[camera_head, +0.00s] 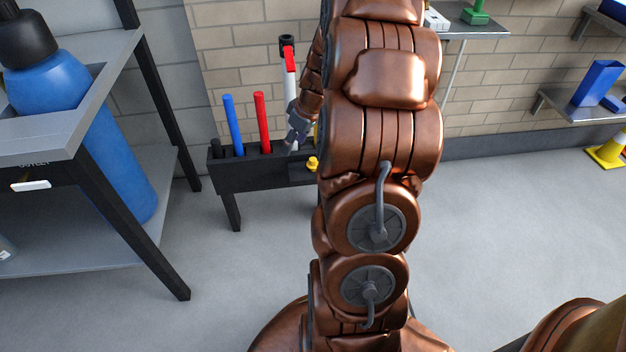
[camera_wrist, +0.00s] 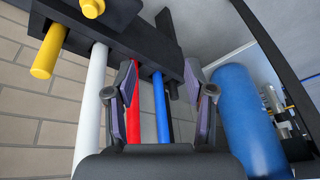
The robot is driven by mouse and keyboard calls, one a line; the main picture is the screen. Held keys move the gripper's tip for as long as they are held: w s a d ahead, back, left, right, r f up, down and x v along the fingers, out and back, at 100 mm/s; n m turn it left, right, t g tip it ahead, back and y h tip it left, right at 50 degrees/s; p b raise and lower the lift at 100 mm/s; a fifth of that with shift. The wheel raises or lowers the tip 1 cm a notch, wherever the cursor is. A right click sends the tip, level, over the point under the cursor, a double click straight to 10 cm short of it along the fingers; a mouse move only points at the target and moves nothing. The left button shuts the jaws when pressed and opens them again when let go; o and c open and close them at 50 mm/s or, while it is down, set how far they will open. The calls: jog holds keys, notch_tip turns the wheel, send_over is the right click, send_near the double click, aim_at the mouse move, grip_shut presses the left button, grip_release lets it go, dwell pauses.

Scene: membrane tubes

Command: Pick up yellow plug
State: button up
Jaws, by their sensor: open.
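The yellow plug (camera_head: 312,163) sits on the front side of the black rack (camera_head: 240,176), close beside my arm, which hides the rack's right end. In the wrist view the yellow plug (camera_wrist: 92,8) shows at the top left on the rack (camera_wrist: 140,38). A yellow tube (camera_wrist: 47,52) stands in the rack near it. My gripper (camera_head: 295,132) is just above the rack by the white tube (camera_head: 289,90). In the wrist view my gripper (camera_wrist: 163,78) is open and empty, with the red tube (camera_wrist: 132,110) and blue tube (camera_wrist: 162,112) beyond its fingers. The plug is left of the fingers there.
A grey shelf unit (camera_head: 90,110) with a large blue bottle (camera_head: 85,130) stands left of the rack. A brick wall (camera_head: 235,60) is behind it. Wall shelves and a yellow cone (camera_head: 608,150) are at the right. The floor (camera_head: 510,230) right of my arm is clear.

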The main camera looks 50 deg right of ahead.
jog(key=h+b, duration=0.1)
jog(key=b, duration=0.3)
send_over(314, 160)
jog(key=s, duration=0.3)
notch_tip(314, 160, down, 9)
jog(key=shift+t, duration=0.4)
jog(key=shift+w+d+b+x, duration=0.1)
jog(key=shift+b+x, duration=0.65)
jog(key=shift+x, duration=1.25)
jog(key=shift+w+d+b+x, duration=0.15)
jog(key=shift+b+x, duration=0.6)
jog(key=shift+x, duration=1.3)
jog(key=shift+r, duration=0.15)
jog(key=c, duration=0.6)
